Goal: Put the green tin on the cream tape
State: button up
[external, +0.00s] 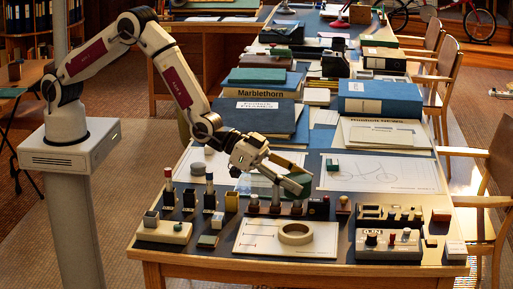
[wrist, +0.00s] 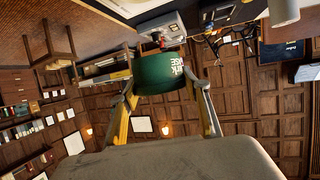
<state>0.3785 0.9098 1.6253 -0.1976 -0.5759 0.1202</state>
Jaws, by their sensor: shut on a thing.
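The green tin (wrist: 160,75) has white lettering and sits between the two fingers of my gripper (wrist: 165,80) in the wrist view. In the external view my gripper (external: 297,180) is shut on the tin, which shows partly as a dark green patch (external: 304,182) by the fingertips. The cream tape (external: 296,239) is a ring lying flat on a white sheet near the front of the table. The held tin is above and behind the tape in the picture, apart from it.
A row of small stamps and bottles (external: 232,201) stands behind the white sheet (external: 262,238). A beige block (external: 164,232) is left of it, and a grey device (external: 388,245) is right of it. Large books (external: 380,98) and folders are stacked farther back.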

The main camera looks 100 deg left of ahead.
send_over(294, 229)
jog(key=shift+w+f, duration=0.1)
jog(key=shift+f, duration=2.95)
jog(key=shift+f, duration=1.85)
jog(key=shift+f, duration=0.15)
jog(key=o, duration=1.2)
jog(key=shift+v, duration=6.05)
